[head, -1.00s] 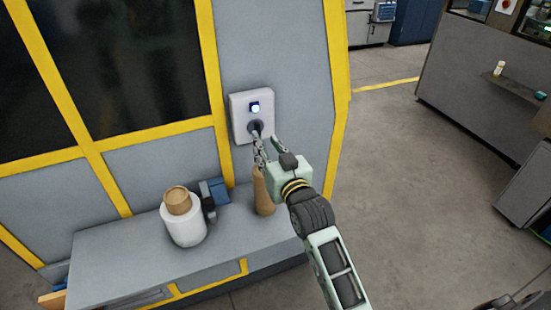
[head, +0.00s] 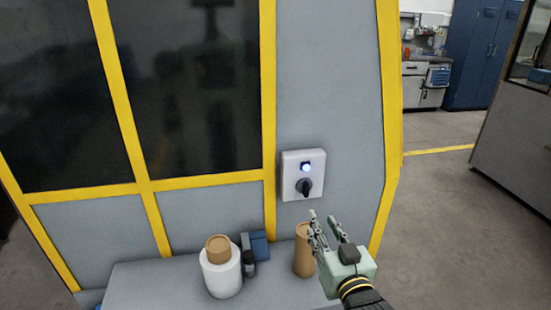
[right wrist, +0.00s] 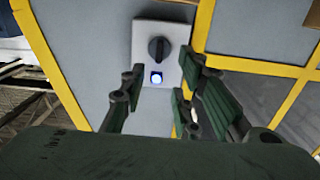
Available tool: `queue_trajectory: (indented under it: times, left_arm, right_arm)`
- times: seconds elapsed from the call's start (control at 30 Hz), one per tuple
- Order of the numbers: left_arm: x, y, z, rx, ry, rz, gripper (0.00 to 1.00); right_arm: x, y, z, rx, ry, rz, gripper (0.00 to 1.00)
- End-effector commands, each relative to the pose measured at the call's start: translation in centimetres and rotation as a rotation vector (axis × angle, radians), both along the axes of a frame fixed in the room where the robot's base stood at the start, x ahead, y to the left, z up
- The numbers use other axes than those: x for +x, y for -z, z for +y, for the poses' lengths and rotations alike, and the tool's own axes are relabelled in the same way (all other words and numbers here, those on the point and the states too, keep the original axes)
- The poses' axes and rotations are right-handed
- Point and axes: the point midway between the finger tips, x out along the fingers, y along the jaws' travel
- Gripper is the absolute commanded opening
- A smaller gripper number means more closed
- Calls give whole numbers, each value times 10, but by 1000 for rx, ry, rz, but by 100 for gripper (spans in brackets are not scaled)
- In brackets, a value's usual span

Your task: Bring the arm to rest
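My right gripper (head: 327,226) is in the lower right of the head view, below and a little right of the switch box. Its fingers are apart with nothing between them, and they are clear of the knob. The white switch box (head: 303,174) is on the grey machine wall, with a lit blue-white button (head: 305,168) and a black rotary knob (head: 303,187). In the right wrist view the knob (right wrist: 159,49) and the lit button (right wrist: 156,77) lie ahead, beyond the open fingers (right wrist: 160,100). My left gripper is out of view.
A grey ledge (head: 140,285) runs below the wall. On it stand a white roll (head: 222,276) with a brown core (head: 218,249), a blue-and-black device (head: 254,248) and a brown cylinder (head: 303,256), close behind my right gripper. Open floor (head: 440,215) lies to the right.

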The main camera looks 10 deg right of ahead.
Motion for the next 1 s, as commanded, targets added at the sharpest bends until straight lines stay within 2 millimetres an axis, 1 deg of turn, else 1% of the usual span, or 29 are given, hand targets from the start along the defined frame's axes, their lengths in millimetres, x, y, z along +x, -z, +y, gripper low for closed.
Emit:
queue_trajectory:
  times: [0.07,0.17,0.2,0.27,0.3,0.37,0.4,0.47,0.5,0.6,0.73,0.83,0.9,1.0]
  left_arm:
    - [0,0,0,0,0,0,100]
    - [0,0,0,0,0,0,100]
    - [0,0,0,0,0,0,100]
    - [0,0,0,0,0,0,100]
    - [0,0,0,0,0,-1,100]
    - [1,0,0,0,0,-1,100]
    - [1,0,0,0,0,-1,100]
    - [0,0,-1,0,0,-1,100]
    - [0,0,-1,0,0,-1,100]
    - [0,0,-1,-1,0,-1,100]
    - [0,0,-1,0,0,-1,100]
    - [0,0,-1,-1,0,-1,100]
    - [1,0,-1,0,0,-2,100]
    - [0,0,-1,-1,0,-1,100]
  right_arm:
    - [-9,17,1,-8,-6,64,29]
    - [-34,59,3,-28,-19,233,29]
    - [-51,80,4,-40,-25,323,29]
    - [-80,112,4,-59,-37,468,29]
    - [-101,129,5,-70,-44,556,29]
    - [-129,150,5,-86,-54,672,29]
    - [-147,161,5,-95,-59,739,29]
    - [-171,175,4,-107,-67,829,29]
    - [-187,182,3,-115,-71,885,29]
    - [-222,196,2,-133,-82,1006,29]
    - [-267,208,0,-154,-95,1149,29]
    - [-300,213,-3,-171,-105,1252,29]
    - [-291,234,-2,-169,-104,1252,29]
    - [-285,260,-1,-170,-106,1261,29]
